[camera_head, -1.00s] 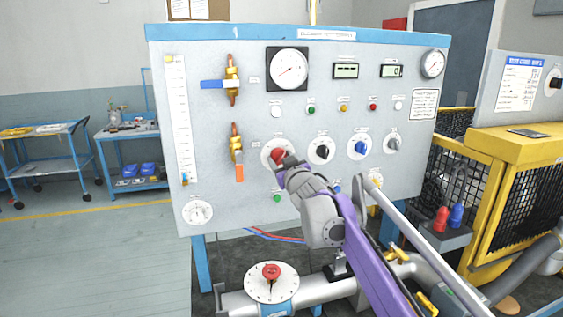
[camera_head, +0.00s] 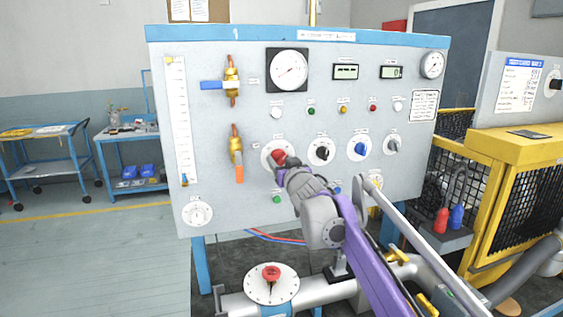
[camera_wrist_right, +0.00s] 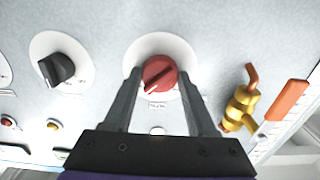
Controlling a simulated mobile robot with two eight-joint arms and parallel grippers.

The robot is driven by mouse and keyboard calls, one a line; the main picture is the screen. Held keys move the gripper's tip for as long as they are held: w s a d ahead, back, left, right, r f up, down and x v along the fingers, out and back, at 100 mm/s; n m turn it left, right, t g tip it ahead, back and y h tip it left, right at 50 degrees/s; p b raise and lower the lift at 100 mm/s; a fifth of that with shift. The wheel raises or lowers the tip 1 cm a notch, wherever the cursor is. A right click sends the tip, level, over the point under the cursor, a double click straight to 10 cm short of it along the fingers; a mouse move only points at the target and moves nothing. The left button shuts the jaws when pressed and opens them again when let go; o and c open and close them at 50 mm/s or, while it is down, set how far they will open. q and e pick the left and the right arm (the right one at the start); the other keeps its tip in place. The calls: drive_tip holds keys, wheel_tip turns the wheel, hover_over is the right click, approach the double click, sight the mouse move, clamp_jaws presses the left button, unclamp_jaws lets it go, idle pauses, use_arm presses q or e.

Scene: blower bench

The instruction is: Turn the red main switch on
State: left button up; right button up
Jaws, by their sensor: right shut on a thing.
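The red main switch (camera_head: 278,156) is a rotary knob on a round white plate on the grey panel (camera_head: 215,135). My right gripper (camera_head: 281,162) is at the knob and partly covers it in the head view. In the right wrist view the red knob (camera_wrist_right: 158,74) sits between the two dark fingers of my right gripper (camera_wrist_right: 160,78), which are shut on it. The knob's pointer line slants towards the lower left in that view. My left gripper is not in view.
A black knob (camera_head: 321,151), a blue knob (camera_head: 361,148) and a grey knob (camera_head: 393,145) sit to the right of the switch. A brass valve with an orange handle (camera_head: 239,172) is close on its left. A pipe with a red-knobbed dial (camera_head: 271,284) runs below.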

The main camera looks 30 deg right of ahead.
drive_tip(key=o, duration=1.4)
drive_tip(key=shift+c, duration=0.2)
drive_tip(key=shift+s, duration=0.1)
drive_tip(key=b+v, duration=0.1)
drive_tip(key=v, duration=0.9)
drive_tip(key=shift+s, duration=0.35)
